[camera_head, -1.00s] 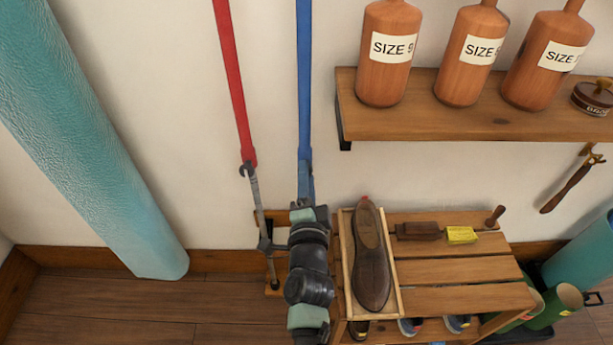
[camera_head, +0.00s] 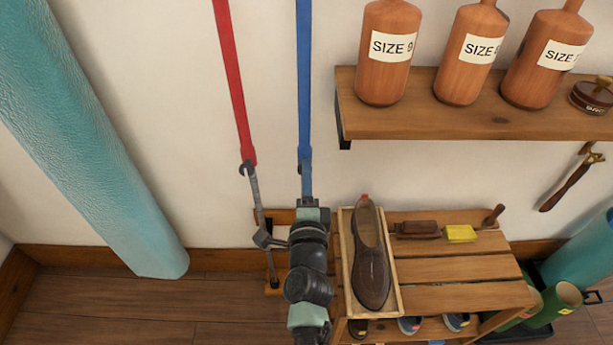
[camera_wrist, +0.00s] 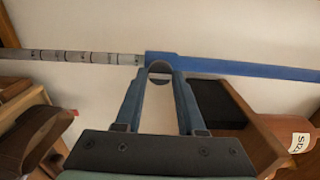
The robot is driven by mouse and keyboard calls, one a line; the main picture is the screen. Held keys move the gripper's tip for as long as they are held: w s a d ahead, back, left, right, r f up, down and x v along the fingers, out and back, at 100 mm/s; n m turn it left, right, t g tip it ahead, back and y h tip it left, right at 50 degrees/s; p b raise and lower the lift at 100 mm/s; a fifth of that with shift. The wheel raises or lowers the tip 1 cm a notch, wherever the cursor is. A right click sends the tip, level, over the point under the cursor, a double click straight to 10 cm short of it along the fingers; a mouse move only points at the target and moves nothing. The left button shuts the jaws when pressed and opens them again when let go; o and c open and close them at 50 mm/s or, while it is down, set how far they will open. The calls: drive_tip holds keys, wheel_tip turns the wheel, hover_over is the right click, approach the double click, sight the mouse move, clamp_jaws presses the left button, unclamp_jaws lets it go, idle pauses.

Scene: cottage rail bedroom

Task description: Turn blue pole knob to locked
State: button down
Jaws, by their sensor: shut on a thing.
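The blue pole (camera_head: 304,80) stands against the wall in the head view. In the wrist view it runs sideways, with a blue sleeve (camera_wrist: 235,68) on the right and a grey, marked section (camera_wrist: 70,56) on the left. My gripper (camera_wrist: 158,74) has its two blue fingers closed at the sleeve's end, on the small rounded knob (camera_wrist: 158,66). The fingers cover much of the knob, and I cannot read its lock position. In the head view my arm hides the pole's lower part.
A red pole (camera_head: 232,80) stands close on the left. A slatted bench (camera_head: 450,270) with a shoe (camera_head: 371,265) in a tray is close on the right. A shelf (camera_head: 480,118) with several bottle-shaped containers is above it. A teal roll (camera_head: 95,140) leans far left.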

drive_tip(key=c, duration=0.5)
unclamp_jaws()
drive_tip(key=s, duration=1.3)
drive_tip(key=shift+p, duration=0.35)
